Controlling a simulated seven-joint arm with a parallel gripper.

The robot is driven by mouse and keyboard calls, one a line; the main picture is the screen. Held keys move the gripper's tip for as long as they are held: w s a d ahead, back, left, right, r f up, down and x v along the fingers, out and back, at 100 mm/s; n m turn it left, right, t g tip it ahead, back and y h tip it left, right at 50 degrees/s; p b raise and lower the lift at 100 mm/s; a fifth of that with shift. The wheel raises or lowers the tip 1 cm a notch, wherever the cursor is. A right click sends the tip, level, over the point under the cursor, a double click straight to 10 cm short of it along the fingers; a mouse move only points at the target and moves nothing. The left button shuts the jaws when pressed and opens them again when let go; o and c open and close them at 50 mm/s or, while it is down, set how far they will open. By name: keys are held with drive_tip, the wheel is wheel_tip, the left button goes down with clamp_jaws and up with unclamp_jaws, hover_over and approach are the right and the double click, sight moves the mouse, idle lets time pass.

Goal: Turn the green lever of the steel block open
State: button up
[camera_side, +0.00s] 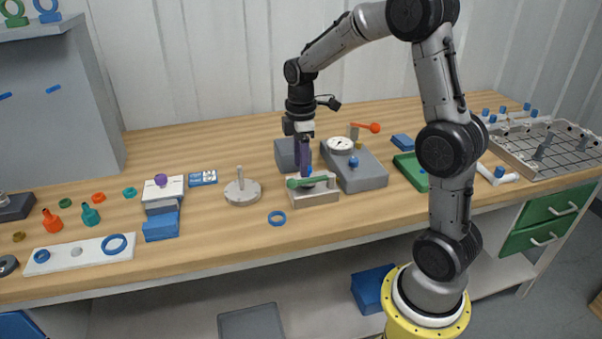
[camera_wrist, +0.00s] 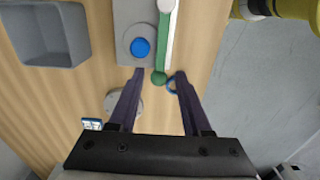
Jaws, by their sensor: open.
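The steel block (camera_side: 318,199) stands near the front edge of the bench, with a blue round knob on top, seen clearly in the wrist view (camera_wrist: 140,47). The green lever (camera_side: 310,182) lies lengthwise along the block's top. In the wrist view the lever (camera_wrist: 164,42) runs down the picture to a round green end (camera_wrist: 159,78). My gripper (camera_wrist: 159,74) is open and empty, pointing down over the block. In the wrist view its fingertips lie either side of the lever's round end. I cannot tell whether either finger touches it.
A grey bin (camera_wrist: 45,35) stands behind the block. A grey unit with a gauge (camera_side: 362,175) stands close on its right. A steel disc with a post (camera_side: 242,192) is to the left, and a blue ring (camera_side: 277,218) lies in front. Bare bench lies around the ring.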

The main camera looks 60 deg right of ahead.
sight(301, 180)
drive_tip(key=shift+f, duration=1.8)
clamp_jaws()
